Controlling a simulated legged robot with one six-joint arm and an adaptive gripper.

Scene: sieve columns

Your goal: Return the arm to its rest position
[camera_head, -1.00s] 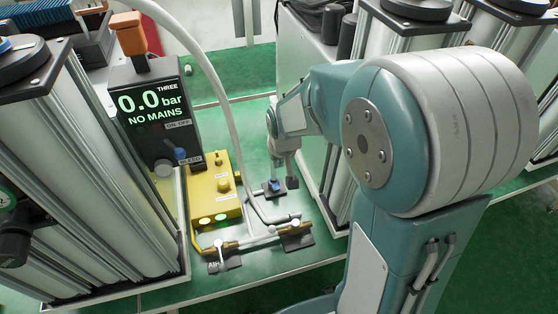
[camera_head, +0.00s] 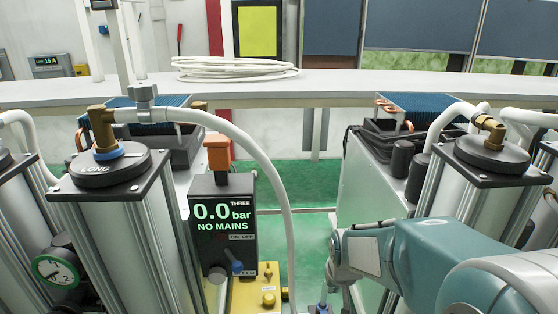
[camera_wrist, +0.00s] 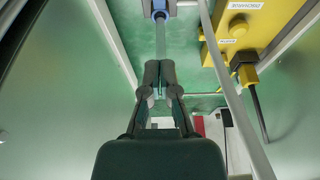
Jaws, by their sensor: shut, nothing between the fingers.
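My gripper (camera_wrist: 159,68) is in the lower middle of the wrist view. Its two dark fingers are together with nothing between them. A pale pipe with a blue fitting (camera_wrist: 160,14) lies beyond the fingertips; I cannot tell whether they touch. In the head view my teal and white arm reaches in from the lower right, between the column units. The gripper end is largely cut off by the bottom edge there.
A black display unit (camera_head: 224,225) reads 0.0 bar, NO MAINS. A yellow box (camera_head: 258,294) sits beside it; it also shows in the wrist view (camera_wrist: 243,28). Columns stand left (camera_head: 128,235) and right (camera_head: 483,190).

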